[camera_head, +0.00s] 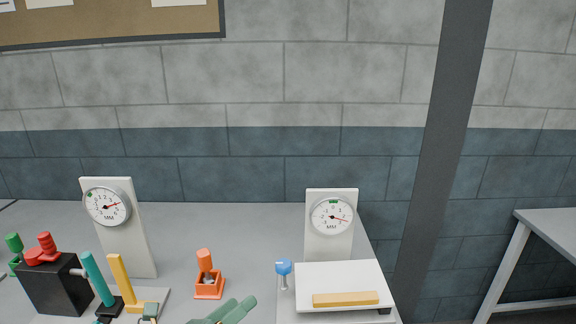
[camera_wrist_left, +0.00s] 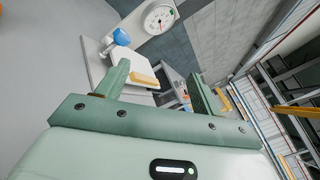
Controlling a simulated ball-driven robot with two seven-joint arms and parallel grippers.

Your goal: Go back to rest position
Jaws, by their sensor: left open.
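My left gripper (camera_head: 230,311) shows only at the bottom edge of the head view, as pale green fingers over the front of the grey table (camera_head: 240,225). In the left wrist view its two green fingers (camera_wrist_left: 158,80) stand well apart, with nothing held between them. Beyond them are the white plate with a yellow bar and a dial gauge. My right gripper is in neither view.
At the right are a dial gauge (camera_head: 333,216), a blue-knobbed pin (camera_head: 284,268) and a yellow bar (camera_head: 345,299). An orange holder (camera_head: 208,288) stands mid-table. At left are another gauge (camera_head: 107,206), a black box (camera_head: 55,286), and teal (camera_head: 95,279) and yellow (camera_head: 121,278) uprights.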

